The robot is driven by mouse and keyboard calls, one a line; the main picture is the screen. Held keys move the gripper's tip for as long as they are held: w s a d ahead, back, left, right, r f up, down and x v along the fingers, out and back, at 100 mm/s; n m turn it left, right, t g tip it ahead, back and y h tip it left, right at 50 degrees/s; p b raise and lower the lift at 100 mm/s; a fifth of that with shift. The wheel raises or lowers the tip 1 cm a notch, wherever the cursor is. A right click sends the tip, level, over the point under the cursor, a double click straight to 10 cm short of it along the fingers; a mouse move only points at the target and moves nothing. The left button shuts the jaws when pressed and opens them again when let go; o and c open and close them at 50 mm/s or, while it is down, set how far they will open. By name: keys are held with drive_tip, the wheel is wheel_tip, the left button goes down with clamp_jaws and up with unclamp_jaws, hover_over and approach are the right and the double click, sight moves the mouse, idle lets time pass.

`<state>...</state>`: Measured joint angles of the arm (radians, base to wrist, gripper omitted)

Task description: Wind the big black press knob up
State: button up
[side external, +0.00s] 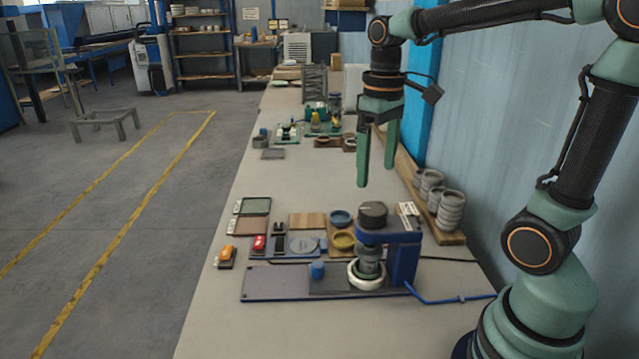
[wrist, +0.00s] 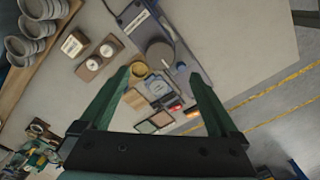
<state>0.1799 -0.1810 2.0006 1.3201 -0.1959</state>
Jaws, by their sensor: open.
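The big black press knob (side external: 373,212) sits on top of the blue press (side external: 404,257) at the front of the bench. Below it are a grey ribbed column and a white ring (side external: 367,275). My gripper (side external: 376,180) points down with its two green fingers apart and empty, above and behind the knob, not touching it. In the wrist view the fingers (wrist: 162,72) are spread, and the dark round knob (wrist: 160,54) shows beyond and between their tips. The blue press arm also shows there (wrist: 133,15).
Stacked grey cups (side external: 450,211) stand on a wooden board by the wall at right. A blue cup (side external: 340,218), a yellow ring (side external: 343,240), small trays and red and orange switches (side external: 259,243) lie left of the press. A blue cable (side external: 440,299) runs right.

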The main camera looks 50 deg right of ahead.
drive_tip(key=shift+r, duration=1.3)
drive_tip(key=s+a+f+t, duration=0.2)
drive_tip(key=a+f+t, duration=0.1)
drive_tip(key=a+t, duration=0.2)
drive_tip(key=shift+s+a+f+t, duration=0.15)
drive_tip(key=shift+s+a+t, duration=0.15)
drive_tip(key=shift+a, duration=0.05)
